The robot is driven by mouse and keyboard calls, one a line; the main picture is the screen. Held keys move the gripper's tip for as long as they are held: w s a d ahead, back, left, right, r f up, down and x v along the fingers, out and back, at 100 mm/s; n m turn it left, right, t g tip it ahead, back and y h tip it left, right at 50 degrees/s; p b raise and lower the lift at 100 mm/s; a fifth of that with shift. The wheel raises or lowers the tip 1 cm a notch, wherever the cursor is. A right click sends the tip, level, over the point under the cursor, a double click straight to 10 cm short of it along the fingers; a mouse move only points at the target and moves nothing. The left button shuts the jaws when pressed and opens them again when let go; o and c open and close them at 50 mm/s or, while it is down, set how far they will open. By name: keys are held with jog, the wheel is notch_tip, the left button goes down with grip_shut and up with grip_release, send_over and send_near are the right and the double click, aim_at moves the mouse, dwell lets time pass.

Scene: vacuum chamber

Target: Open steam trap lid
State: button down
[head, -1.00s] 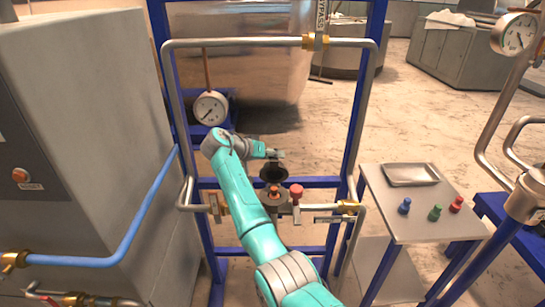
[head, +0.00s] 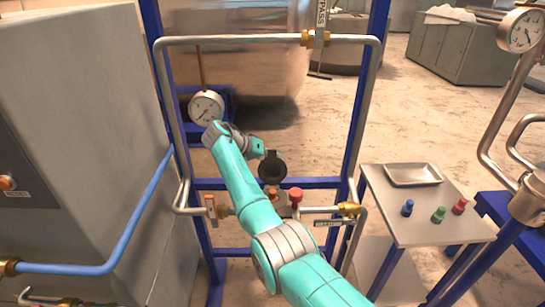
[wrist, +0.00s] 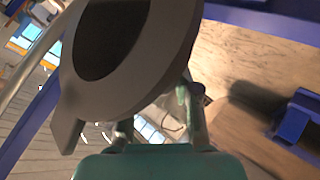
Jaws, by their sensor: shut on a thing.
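The steam trap lid (head: 271,168) is a dark round disc, standing raised up at the back of the steam trap (head: 283,208). An orange-red part (head: 272,194) shows at the trap's opening in front of the lid. In the wrist view the lid (wrist: 170,60) is a large dark ring with a hollow middle and a tab at lower left, very close to the camera. My gripper (wrist: 157,112) is at the lid's edge and shut on it; the lid hides part of the fingers.
A red knob (head: 296,194) stands just right of the trap on the pipe. Blue frame posts and grey pipes surround the arm. A pressure gauge (head: 206,107) is at left. A side table (head: 400,226) at right holds a tray (head: 411,166) and blue, green and red pieces.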

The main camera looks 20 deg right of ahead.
jog(key=shift+s+a+f, duration=0.2)
jog(key=shift+a+f, duration=0.05)
jog(key=shift+f, duration=0.4)
jog(key=c, duration=0.8)
grip_release()
jog(key=shift+w+r+v, duration=0.1)
jog(key=shift+v, duration=2)
jog(key=shift+w+r+v, duration=0.1)
jog(key=shift+v, duration=2)
